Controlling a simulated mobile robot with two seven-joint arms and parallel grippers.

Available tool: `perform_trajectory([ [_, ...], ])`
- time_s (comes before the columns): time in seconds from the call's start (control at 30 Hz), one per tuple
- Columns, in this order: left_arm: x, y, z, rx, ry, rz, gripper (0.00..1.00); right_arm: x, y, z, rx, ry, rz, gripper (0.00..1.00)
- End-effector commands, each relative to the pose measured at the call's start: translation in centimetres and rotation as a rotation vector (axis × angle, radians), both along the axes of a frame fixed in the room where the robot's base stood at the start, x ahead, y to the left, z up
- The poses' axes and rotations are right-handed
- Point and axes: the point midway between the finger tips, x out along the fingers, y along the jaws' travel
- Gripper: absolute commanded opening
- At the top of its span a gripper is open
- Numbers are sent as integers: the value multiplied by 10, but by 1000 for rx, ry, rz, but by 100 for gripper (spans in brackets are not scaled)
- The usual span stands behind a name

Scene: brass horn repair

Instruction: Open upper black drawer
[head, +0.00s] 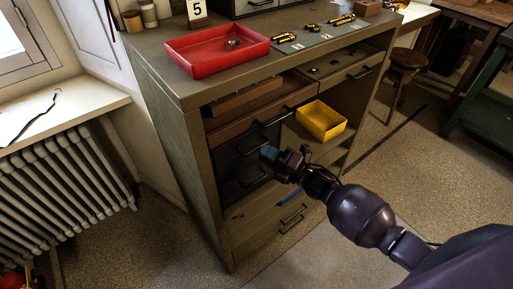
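The upper black drawer (229,156) sits in the left column of the grey-green cabinet, under a brown drawer. It looks shut, and its dark handle is hard to make out behind my gripper. The lower black drawer (229,189) is just below it and also looks shut. My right gripper (267,156) is in front of the black drawers, near the right end of the upper one. Its fingers are small and dark, so I cannot tell whether they are open or touch the handle. My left gripper is out of view.
The brown drawer (246,112) above juts out a little. A yellow bin (321,121) stands on a shelf to the right. On the cabinet top (162,60) are a red tray (215,62) and a mat with brass parts. A radiator (65,180) is at left; floor in front is clear.

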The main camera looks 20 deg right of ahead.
Motion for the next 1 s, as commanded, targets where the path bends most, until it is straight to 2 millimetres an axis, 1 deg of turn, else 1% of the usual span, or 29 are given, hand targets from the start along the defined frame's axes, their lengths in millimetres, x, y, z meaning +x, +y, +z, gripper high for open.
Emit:
perform_trajectory([
  [0.1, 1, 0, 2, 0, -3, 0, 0, 13, 11, 4, 1, -2, 0, 20],
  [0.27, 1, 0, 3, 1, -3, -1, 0, 23, 21, 6, 1, 1, -1, 20],
  [0.4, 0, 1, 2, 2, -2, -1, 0, 26, 24, 6, 0, 1, -1, 20],
  [0.67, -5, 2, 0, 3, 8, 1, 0, 26, 24, 6, 0, 1, -1, 20],
  [0.7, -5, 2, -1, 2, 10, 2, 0, 26, 24, 6, 0, 1, -1, 14],
  [0.8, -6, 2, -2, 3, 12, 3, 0, 26, 24, 6, 0, 1, -1, 0],
  [1.0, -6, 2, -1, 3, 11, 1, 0, 26, 24, 6, 0, 1, -1, 0],
])
